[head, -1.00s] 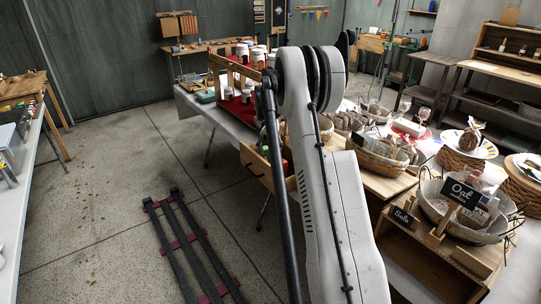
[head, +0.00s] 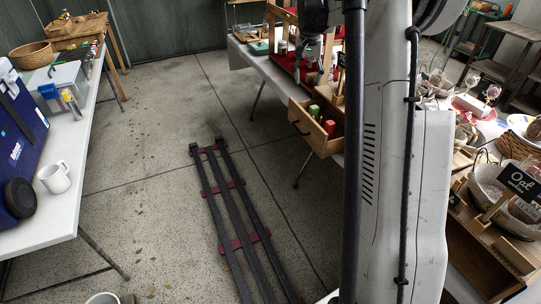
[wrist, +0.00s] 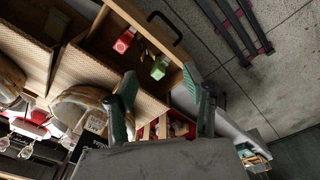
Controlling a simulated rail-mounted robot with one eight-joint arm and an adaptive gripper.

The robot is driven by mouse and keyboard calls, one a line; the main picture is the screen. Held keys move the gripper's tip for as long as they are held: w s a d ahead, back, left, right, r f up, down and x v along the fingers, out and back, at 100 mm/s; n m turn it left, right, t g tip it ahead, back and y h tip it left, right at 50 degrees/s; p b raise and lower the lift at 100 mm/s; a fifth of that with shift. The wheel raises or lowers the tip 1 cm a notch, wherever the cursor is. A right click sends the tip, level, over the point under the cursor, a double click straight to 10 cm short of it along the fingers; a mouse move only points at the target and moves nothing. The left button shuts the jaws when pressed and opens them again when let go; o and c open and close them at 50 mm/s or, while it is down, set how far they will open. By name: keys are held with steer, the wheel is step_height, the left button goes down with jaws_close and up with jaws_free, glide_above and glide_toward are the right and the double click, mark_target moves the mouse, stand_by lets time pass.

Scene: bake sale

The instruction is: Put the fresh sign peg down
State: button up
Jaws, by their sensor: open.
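My gripper (wrist: 160,77) is open, its two green-padded fingers spread with nothing held between them in the wrist view. It is near the open wooden drawer (wrist: 103,20), which holds a red item (wrist: 124,41) and a green item (wrist: 160,67). I cannot single out the fresh sign peg for sure. In the head view a dark card on a wooden piece (head: 341,60) stands above the drawer (head: 318,140), partly hidden by my arm.
An Oat sign (head: 520,180) stands by a basket at the right. A black and dark red rack (head: 235,205) lies on the floor. A white table (head: 70,190) with a mug (head: 55,177) and blue cooler (head: 18,140) is at the left. The floor between is mostly clear.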

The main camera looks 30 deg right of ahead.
steer(key=s+a+r+n+t, duration=0.2)
steer(key=s+a+r, duration=0.4)
steer(key=a, duration=0.5)
steer(key=s+a+r+n+t, duration=0.15)
steer(key=s+a+r, duration=0.25)
steer(key=s+a, duration=0.6)
steer(key=s+a+f+n+t, duration=0.1)
steer(key=s+a+f+n, duration=0.1)
steer(key=s+a, duration=0.5)
steer(key=s+a+f+n+t+y, duration=0.1)
steer(key=s+a+f, duration=0.4)
steer(key=s, duration=0.5)
steer(key=shift+a+f+n+t, duration=0.15)
steer(key=shift+a+n+t, duration=0.5)
steer(key=shift+a+n, duration=0.4)
step_height(320, 180, down, 4)
steer(key=b, duration=0.4)
